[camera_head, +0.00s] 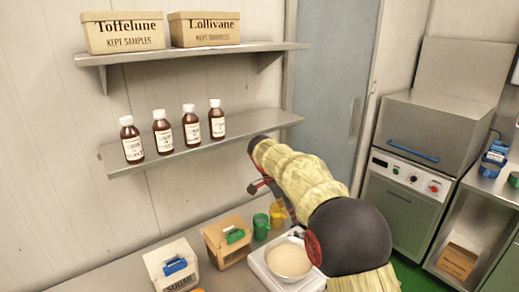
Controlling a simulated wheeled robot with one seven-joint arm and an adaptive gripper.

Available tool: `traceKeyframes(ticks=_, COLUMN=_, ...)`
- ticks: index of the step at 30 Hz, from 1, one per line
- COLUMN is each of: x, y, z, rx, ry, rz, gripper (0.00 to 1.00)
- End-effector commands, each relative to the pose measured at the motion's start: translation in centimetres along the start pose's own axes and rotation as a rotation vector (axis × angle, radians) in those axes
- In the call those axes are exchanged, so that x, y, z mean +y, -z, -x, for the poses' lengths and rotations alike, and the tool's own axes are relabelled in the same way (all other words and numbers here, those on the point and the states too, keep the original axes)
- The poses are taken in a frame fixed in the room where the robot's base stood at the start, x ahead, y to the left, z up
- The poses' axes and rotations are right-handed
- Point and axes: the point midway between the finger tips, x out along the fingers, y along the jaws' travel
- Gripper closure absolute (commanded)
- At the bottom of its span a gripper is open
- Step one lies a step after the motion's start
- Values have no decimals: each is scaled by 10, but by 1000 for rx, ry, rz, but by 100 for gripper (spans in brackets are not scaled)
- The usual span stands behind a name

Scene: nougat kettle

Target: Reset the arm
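My arm, in a pale yellow quilted sleeve with dark round joints, reaches in from the lower right over the counter and bends near the lower shelf. My gripper (264,188) shows only in part, as dark pieces at the left of the sleeve, above the counter. The sleeve hides the rest, and I cannot tell whether its fingers are open or shut. I see nothing held in it.
Below the arm stand a scale with a bowl (289,262), a green cup (261,226), a yellow container (278,214), a wooden box (228,241) and a sugar box (171,268). The lower shelf (200,146) holds several brown bottles. A steel machine (415,150) stands right.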

Motion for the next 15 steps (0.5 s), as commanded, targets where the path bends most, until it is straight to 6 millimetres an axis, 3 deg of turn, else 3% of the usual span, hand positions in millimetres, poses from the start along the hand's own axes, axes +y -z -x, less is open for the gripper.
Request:
traceKeyframes(ticks=6, x=54, y=22, z=44, rx=-47, ry=66, rz=175, gripper=50)
traceKeyframes(ticks=15, x=148, y=35, z=86, rx=-86, ry=185, rz=453, gripper=50)
